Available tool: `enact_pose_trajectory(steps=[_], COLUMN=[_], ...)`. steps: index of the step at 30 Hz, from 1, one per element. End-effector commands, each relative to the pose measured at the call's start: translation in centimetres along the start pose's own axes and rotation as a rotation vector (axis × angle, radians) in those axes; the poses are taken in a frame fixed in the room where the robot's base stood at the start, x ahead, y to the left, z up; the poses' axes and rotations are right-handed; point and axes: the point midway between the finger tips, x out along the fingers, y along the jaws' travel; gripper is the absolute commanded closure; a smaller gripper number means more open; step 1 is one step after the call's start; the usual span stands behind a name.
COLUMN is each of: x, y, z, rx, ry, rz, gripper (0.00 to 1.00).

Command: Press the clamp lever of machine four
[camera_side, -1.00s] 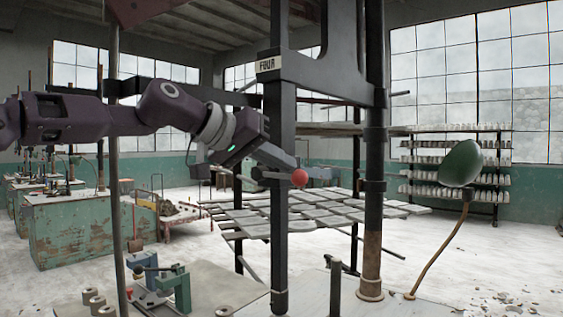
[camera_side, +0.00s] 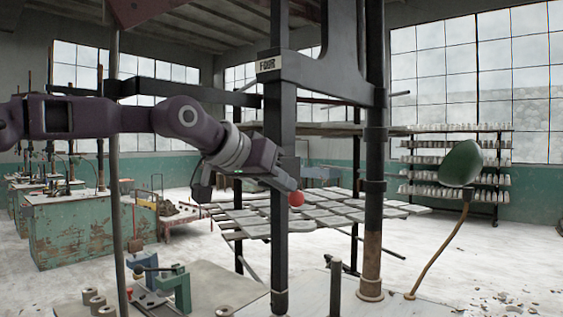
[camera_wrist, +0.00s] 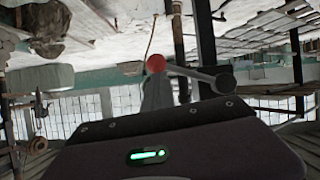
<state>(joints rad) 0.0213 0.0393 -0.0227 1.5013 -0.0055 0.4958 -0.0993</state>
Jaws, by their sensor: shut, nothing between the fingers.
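The machine's black upright frame carries a label reading FOUR (camera_side: 267,64). Its clamp lever ends in a red ball knob (camera_side: 296,199), beside the front upright in the side view. In the wrist view the red knob (camera_wrist: 155,62) tops a dark lever arm (camera_wrist: 190,72) that runs to a round pivot (camera_wrist: 225,82) at the right. My gripper (camera_side: 289,188) is shut and empty, slanting down with its tip at the top of the knob, seemingly touching it. My gripper's fingers also show in the wrist view (camera_wrist: 156,92), right at the knob. The lever arm is mostly hidden in the side view.
A green lamp shade (camera_side: 461,163) stands on a bent stem at the right. A teal clamp fixture (camera_side: 174,286) and several round pieces sit on the bench below. The frame's black uprights (camera_side: 279,240) stand close to my gripper.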

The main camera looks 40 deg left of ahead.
Motion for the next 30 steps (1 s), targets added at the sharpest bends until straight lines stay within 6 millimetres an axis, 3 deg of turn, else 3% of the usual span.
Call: enact_pose_trajectory(steps=[13, 30], x=[1.8, 3.3], y=[-1.3, -5.2], z=[3.6, 6.5], rx=[0.373, 0.833], ry=[-0.002, -0.002], rz=[-0.182, -0.418], gripper=[1.00, 1.00])
